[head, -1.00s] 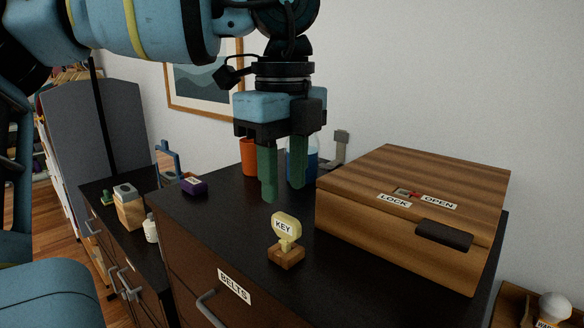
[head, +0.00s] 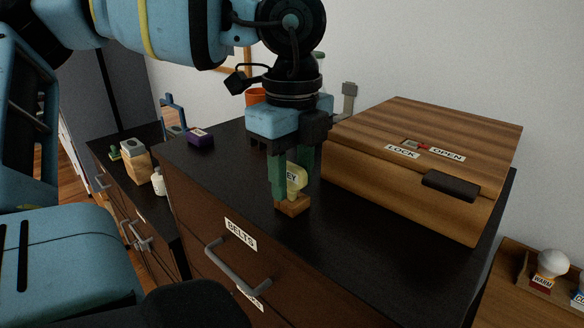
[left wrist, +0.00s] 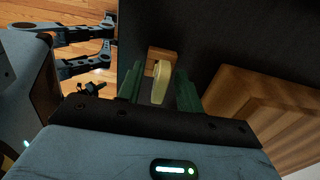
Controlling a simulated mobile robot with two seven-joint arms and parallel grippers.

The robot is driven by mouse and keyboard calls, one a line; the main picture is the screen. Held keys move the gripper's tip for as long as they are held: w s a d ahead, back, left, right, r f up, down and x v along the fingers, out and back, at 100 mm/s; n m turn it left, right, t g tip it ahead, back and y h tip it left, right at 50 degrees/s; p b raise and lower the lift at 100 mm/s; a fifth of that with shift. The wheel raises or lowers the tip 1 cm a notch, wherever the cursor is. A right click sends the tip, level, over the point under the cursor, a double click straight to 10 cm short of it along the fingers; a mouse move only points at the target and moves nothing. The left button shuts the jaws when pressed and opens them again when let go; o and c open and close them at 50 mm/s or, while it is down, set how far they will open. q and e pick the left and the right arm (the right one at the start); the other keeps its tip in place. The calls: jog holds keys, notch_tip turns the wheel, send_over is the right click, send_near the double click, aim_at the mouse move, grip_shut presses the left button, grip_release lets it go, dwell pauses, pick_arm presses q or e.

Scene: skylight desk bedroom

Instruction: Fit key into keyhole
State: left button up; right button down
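The yellow key (head: 298,176), with a "KEY" label partly hidden by a finger, stands upright in a small wooden block (head: 292,205) on the dark dresser top. My left gripper (head: 291,182) points down with its green fingers on either side of the key head. The left wrist view shows the key (left wrist: 161,82) between the open fingers (left wrist: 160,90), with a gap visible on at least the left side. A wooden box (head: 440,130) has a small recess with a red mark (head: 416,145) between "LOCK" and "OPEN" labels; I cannot make out a keyhole clearly. My right gripper is not in view.
The wooden box, with a dark front handle (head: 450,186), stands just right of my left gripper. A purple box (head: 200,138) lies at the dresser's left edge. An orange cup (head: 255,96) is behind the gripper. The dresser top (head: 350,235) in front is clear.

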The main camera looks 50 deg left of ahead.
aim_at(293, 165)
pick_arm(q)
grip_shut()
jog(key=shift+r, duration=0.1)
